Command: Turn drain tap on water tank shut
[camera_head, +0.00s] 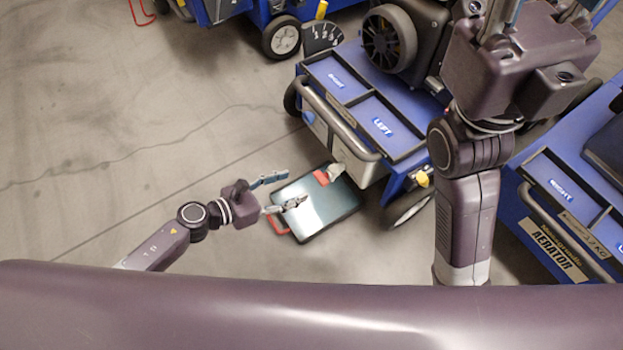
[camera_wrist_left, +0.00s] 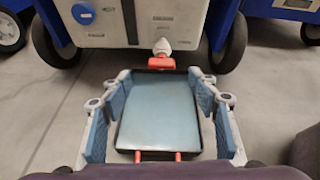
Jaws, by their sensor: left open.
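The pale grey water tank (camera_head: 352,160) sits low at the front of the middle blue aerator cart; it also shows in the left wrist view (camera_wrist_left: 135,22). Its drain tap (camera_wrist_left: 161,46) has a pale body and a red handle (camera_wrist_left: 161,63), which also shows in the head view (camera_head: 321,177). I cannot tell the handle's setting. My left gripper (camera_head: 290,188) is open and empty, short of the tap, with its fingers (camera_wrist_left: 160,85) spread either side of the tap's line. My right gripper (camera_head: 530,12) is high, near the camera, its fingertips cut off by the top edge.
A shallow dark tray (camera_head: 345,218) with a blue-grey surface and red handle (camera_head: 278,222) lies on the floor below the tap and left gripper. Cart wheels (camera_head: 408,208) flank the tank. Another aerator cart (camera_head: 570,225) stands right. The floor at left is clear.

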